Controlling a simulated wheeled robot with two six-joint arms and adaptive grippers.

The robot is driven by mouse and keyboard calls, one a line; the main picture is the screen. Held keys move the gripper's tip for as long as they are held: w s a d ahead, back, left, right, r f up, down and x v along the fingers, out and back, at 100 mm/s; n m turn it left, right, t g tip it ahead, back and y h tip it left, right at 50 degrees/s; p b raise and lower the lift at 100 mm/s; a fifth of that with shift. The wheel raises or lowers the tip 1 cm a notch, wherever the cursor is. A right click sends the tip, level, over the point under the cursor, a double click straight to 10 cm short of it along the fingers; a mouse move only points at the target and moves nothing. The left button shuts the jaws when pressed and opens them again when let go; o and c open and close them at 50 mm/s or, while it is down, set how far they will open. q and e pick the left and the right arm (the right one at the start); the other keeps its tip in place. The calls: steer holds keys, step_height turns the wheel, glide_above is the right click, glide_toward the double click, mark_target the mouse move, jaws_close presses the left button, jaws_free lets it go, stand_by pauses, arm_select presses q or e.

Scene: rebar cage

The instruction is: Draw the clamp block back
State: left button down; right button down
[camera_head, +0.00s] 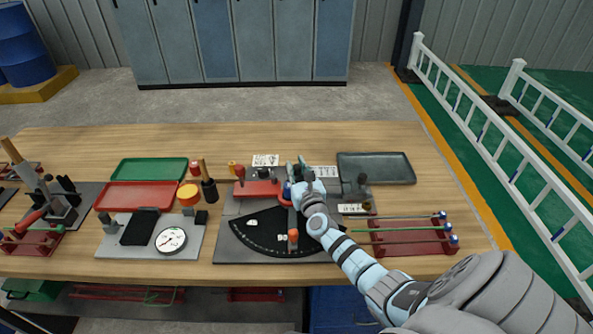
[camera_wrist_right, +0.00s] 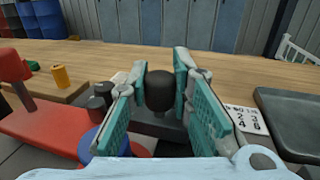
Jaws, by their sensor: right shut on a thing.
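My right gripper (camera_head: 299,169) reaches over the back of the bending fixture. In the right wrist view its teal-padded fingers (camera_wrist_right: 166,85) are on either side of a black knob (camera_wrist_right: 160,90), shut on it. The knob stands upright on a dark grey block (camera_wrist_right: 173,127), which seems to be the clamp block; its lower part is hidden by my gripper. A red block (camera_head: 258,188) with a red-topped post is just left of my gripper. The black fan-shaped scale (camera_head: 262,238) lies in front on the grey base plate (camera_head: 228,207). My left gripper is out of view.
A dark tray (camera_head: 405,172) lies at the back right and a red rack with rods (camera_head: 388,240) at the front right. Green (camera_head: 126,168) and red (camera_head: 113,195) trays and a dial gauge plate (camera_head: 112,240) are to the left. The table's back strip is mostly clear.

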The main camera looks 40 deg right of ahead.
steer(key=c, duration=1.7)
jaws_free()
steer(key=shift+r, duration=0.1)
steer(key=shift+o, duration=1.4)
steer(key=shift+w+d, duration=0.1)
steer(key=shift+d, duration=0.05)
steer(key=shift+s, duration=0.2)
steer(key=v, duration=1.1)
steer(key=shift+s+a, duration=0.25)
steer(key=shift+s, duration=0.05)
steer(key=shift+w, duration=0.1)
